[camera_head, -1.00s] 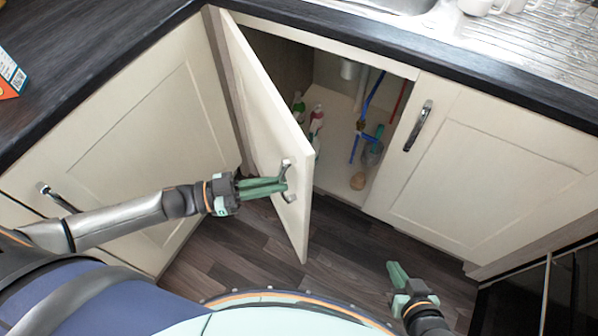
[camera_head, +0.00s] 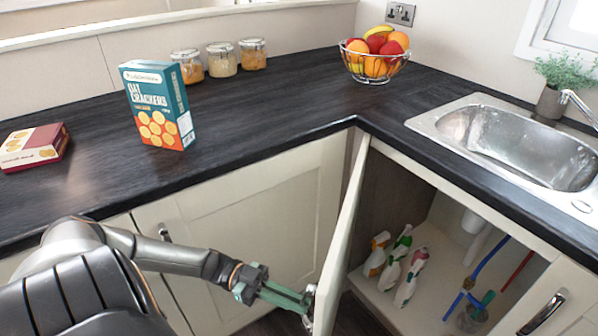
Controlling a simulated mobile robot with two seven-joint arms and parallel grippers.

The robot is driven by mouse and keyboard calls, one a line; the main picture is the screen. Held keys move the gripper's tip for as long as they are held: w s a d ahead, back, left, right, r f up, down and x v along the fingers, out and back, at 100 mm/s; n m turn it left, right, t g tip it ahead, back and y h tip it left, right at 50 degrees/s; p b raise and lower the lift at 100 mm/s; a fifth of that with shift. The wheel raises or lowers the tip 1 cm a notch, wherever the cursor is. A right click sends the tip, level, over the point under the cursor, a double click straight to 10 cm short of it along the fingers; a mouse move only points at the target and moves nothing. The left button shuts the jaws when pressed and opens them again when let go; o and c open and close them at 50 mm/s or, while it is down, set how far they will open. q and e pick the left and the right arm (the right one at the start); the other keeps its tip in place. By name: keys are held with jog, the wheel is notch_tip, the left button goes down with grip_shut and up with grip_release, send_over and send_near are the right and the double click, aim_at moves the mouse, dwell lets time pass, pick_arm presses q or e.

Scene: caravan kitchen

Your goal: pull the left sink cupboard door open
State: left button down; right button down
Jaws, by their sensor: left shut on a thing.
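The left sink cupboard door (camera_head: 343,236) stands wide open, seen nearly edge-on, swung out to the left of the cupboard opening. My left gripper (camera_head: 303,299) is shut on the door's handle (camera_head: 309,302) near the door's free edge. Inside the cupboard, several spray bottles (camera_head: 399,262) stand on the pale floor (camera_head: 432,297), with blue and red pipes behind to the right. My right gripper is out of the picture. The lower part of the door is cut off by the frame.
The right cupboard door, with its bar handle (camera_head: 541,312), is shut. A sink (camera_head: 520,142) is set in the dark worktop (camera_head: 295,110). A cracker box (camera_head: 158,105), a small red box (camera_head: 34,146), jars (camera_head: 222,59) and a fruit bowl (camera_head: 375,56) stand on the worktop.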

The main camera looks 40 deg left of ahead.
pick_arm(q)
jog(key=shift+w+a, duration=0.1)
jog(key=shift+w, duration=0.05)
jog(key=c, duration=1)
grip_release()
